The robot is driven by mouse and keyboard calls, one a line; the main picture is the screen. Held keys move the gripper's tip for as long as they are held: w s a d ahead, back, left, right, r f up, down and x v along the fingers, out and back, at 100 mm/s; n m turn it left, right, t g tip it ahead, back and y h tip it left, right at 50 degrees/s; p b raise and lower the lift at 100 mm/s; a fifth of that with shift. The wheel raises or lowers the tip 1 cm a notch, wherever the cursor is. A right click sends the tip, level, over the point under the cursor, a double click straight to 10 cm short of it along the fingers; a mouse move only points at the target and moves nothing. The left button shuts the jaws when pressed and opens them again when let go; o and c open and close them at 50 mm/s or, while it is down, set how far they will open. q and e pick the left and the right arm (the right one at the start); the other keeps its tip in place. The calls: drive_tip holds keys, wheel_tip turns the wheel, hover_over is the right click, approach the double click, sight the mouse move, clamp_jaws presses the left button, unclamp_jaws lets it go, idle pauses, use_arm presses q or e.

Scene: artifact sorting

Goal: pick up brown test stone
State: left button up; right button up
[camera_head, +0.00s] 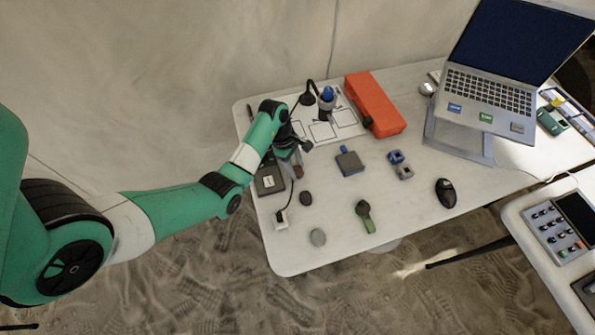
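My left gripper (290,152) is over the left part of the white table (280,250), its dark fingers pointing down. It is small and dark here, so I cannot tell whether it is open or shut. A small reddish-brown piece (298,171) shows just below the gripper, partly hidden; it may be the brown test stone, and I cannot tell whether the fingers touch it. A dark stone (306,198) lies nearer the front edge, apart from the gripper. A light grey stone (318,237) lies in front of that. My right gripper is not in view.
A green-handled tool (365,215), a grey-blue device (349,162) and a black mouse (446,193) lie to the right. An orange case (375,104) and a laptop (490,90) stand behind.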

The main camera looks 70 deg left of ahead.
use_arm(q)
clamp_jaws()
drive_tip(key=shift+r, duration=0.1)
drive_tip(key=shift+r+p, duration=0.35)
drive_tip(key=shift+r, duration=0.2)
drive_tip(key=s+d+r+p, duration=1)
drive_tip(key=r+p, duration=0.1)
drive_tip(key=p, duration=0.2)
drive_tip(key=shift+r, duration=0.35)
